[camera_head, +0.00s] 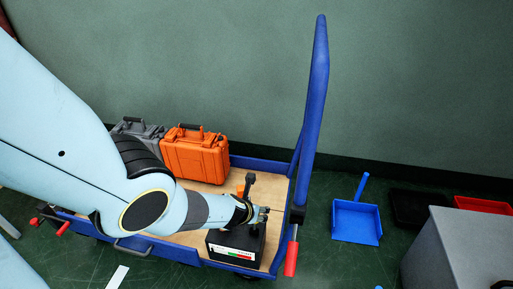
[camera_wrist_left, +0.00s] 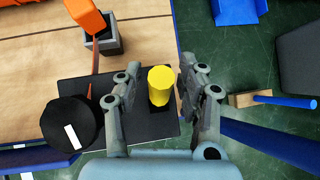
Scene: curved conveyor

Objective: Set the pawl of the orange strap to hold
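My left gripper (camera_head: 263,214) reaches over a black box (camera_head: 223,240) on the cart's near right corner. In the left wrist view the left gripper (camera_wrist_left: 163,82) is open, its fingers on either side of a yellow cylinder (camera_wrist_left: 160,86) with gaps visible. The cylinder stands over the black box (camera_wrist_left: 150,125). A black round drum (camera_wrist_left: 70,115) with a white mark is beside it. A thin orange strap (camera_wrist_left: 95,72) runs from near the drum towards an orange piece (camera_wrist_left: 86,17) above a grey square post (camera_wrist_left: 105,43). I cannot tell which part is the pawl. My right gripper is not in view.
An orange case (camera_head: 195,156) and a grey case (camera_head: 140,131) stand on the blue cart's wooden deck (camera_head: 205,187). A tall blue handle (camera_head: 316,90) rises at its right end. A blue dustpan (camera_head: 356,222) and a grey block (camera_head: 455,250) are on the floor.

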